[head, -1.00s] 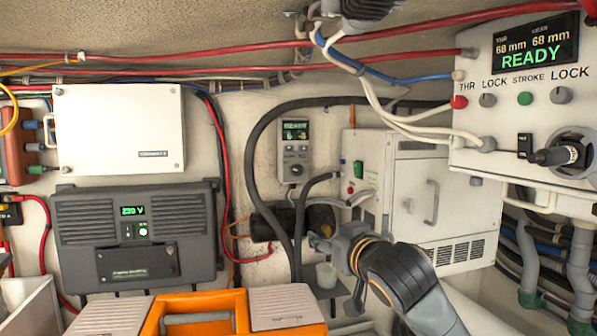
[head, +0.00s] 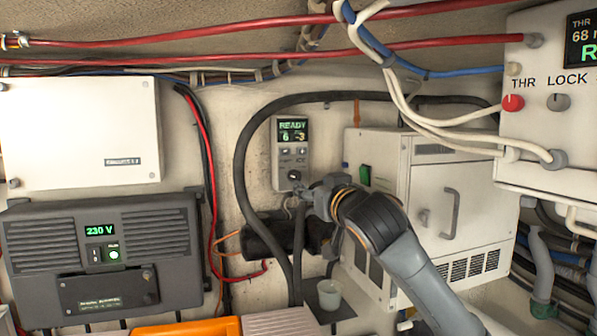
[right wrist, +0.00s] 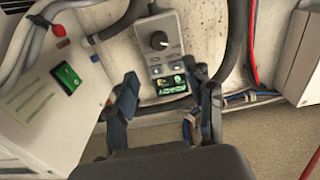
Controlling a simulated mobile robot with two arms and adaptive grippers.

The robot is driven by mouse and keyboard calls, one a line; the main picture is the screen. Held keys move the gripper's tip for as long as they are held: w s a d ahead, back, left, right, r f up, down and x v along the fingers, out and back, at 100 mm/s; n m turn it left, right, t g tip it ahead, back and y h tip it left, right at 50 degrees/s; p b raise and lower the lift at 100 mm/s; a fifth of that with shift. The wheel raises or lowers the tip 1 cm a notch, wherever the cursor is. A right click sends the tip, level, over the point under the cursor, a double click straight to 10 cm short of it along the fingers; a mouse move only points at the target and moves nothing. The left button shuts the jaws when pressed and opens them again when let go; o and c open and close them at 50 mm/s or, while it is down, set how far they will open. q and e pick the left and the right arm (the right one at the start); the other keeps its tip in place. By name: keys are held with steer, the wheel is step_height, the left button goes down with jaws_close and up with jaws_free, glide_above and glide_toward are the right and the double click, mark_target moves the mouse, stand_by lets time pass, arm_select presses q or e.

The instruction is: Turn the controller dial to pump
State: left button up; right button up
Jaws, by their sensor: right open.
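The controller (head: 291,143) is a small grey box on the back wall, with a lit screen reading READY and small buttons. Its dark round dial (head: 294,176) is at the bottom of its face. My right gripper (head: 309,190) is just below and right of the dial, close to it in the picture. In the right wrist view the controller (right wrist: 166,66) appears upside down, with the dial (right wrist: 159,41) beyond the open, empty fingers (right wrist: 168,84). I cannot read the dial's setting or its labels. My left gripper is not in view.
A thick black hose (head: 243,165) arches around the controller. A white cabinet (head: 478,178) with a handle and green switch stands right of it. A grey 230 V unit (head: 105,258) is at left.

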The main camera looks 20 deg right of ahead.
mark_target(296, 177)
steer(key=w+p, duration=0.2)
steer(key=w, duration=0.4)
steer(key=shift+w+a+p, duration=0.15)
steer(key=shift+w+p, duration=0.1)
steer(key=shift+p, duration=0.1)
steer(key=w+p, duration=0.1)
steer(key=w, duration=0.2)
steer(key=shift+f, duration=0.1)
steer(key=shift+w+p, duration=0.2)
steer(key=shift+p, duration=0.1)
steer(key=shift+w, duration=0.1)
steer(key=shift+w+f, duration=0.1)
jaws_close()
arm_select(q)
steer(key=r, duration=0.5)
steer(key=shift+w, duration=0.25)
